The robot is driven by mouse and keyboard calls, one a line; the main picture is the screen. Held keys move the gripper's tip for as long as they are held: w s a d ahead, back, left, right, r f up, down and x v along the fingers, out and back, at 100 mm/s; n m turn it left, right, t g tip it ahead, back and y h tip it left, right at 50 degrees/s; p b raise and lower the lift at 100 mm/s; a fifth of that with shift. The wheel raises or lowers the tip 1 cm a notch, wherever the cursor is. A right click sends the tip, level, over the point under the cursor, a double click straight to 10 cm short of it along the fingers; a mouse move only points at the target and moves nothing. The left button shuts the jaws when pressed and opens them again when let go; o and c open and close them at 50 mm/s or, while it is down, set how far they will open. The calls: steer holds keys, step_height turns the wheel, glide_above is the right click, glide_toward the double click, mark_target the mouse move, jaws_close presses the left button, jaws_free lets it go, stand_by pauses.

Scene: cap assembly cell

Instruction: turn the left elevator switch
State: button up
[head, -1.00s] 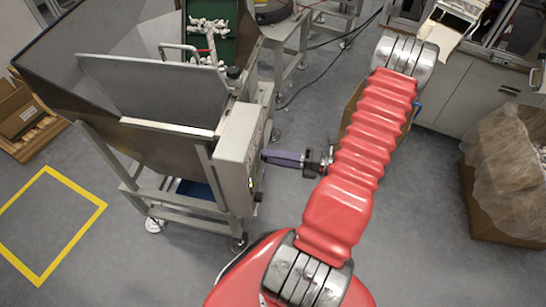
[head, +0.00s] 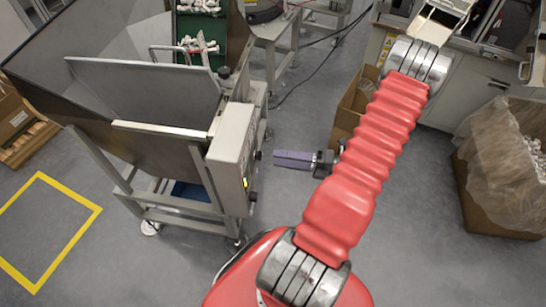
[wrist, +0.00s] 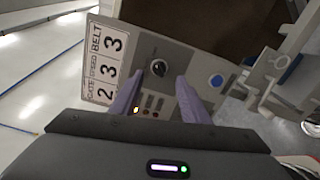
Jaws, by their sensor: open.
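The elevator's grey control box (head: 232,150) hangs on the right side of the hopper stand, and black knobs (head: 257,155) stick out from its right face. In the wrist view its panel (wrist: 195,55) shows one round black switch (wrist: 158,68) with a light pointer line. My gripper (head: 276,159) is open, with purple fingers level with the box and a clear gap between the tips and the panel. In the wrist view the two fingertips (wrist: 158,79) stand on either side of the switch, touching nothing. I cannot tell which switch is called the left one.
A blue button (wrist: 216,80) and a lit orange lamp (wrist: 136,110) are on the panel. A label plate (wrist: 104,62) reads GATE, SPEED, BELT. A brown carton (head: 350,110) stands behind my arm, and a plastic-lined box (head: 500,165) is at right.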

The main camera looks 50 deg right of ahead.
steer(key=v, duration=0.8)
steer(key=shift+s, duration=0.2)
steer(key=shift+d, duration=0.1)
stand_by(0.3)
